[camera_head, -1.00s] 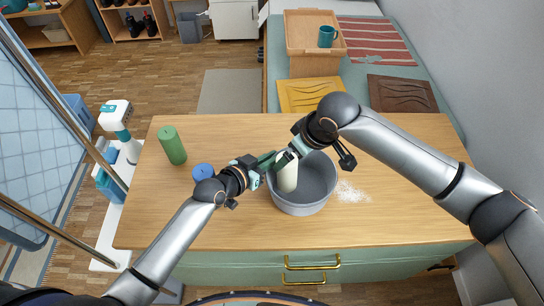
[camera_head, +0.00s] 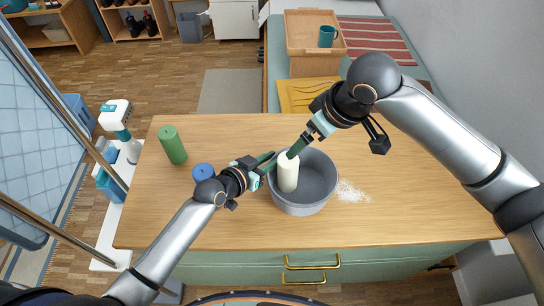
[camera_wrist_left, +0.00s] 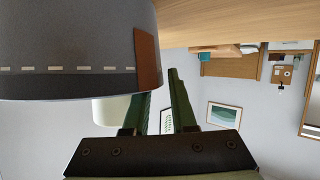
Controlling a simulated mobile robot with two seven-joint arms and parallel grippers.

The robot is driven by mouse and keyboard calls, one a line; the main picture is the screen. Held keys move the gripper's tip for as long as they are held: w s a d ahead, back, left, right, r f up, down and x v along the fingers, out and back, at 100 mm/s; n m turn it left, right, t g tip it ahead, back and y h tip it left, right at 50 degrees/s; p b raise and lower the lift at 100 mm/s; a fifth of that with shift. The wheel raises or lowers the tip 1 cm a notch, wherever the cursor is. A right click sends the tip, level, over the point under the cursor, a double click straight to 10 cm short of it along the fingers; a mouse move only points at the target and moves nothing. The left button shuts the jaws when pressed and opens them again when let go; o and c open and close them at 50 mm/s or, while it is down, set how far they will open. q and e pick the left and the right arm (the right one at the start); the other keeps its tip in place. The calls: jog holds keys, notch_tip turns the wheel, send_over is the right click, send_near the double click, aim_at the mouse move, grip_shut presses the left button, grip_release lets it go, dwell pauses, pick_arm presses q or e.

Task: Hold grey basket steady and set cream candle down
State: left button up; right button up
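The grey basket (camera_head: 318,192) stands on the wooden top. The cream candle (camera_head: 288,176) stands upright inside at its left side, its top above the rim. My left gripper (camera_head: 267,162) is at the basket's left rim; the left wrist view shows its two green fingers (camera_wrist_left: 163,95) apart, beside the basket wall (camera_wrist_left: 75,50). Whether the rim lies between them I cannot tell. Part of the candle (camera_wrist_left: 110,110) shows past the rim there. My right gripper (camera_head: 297,149) is at the candle's top, coming from the upper right; its fingers overlap, so their gap is hidden.
A green cylinder (camera_head: 172,146) and a blue round object (camera_head: 203,172) stand left on the wooden top (camera_head: 180,225). White grains (camera_head: 351,192) lie right of the basket.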

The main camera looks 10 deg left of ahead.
pick_arm(q)
jog(key=shift+o, duration=1.4)
jog(key=shift+r, duration=0.1)
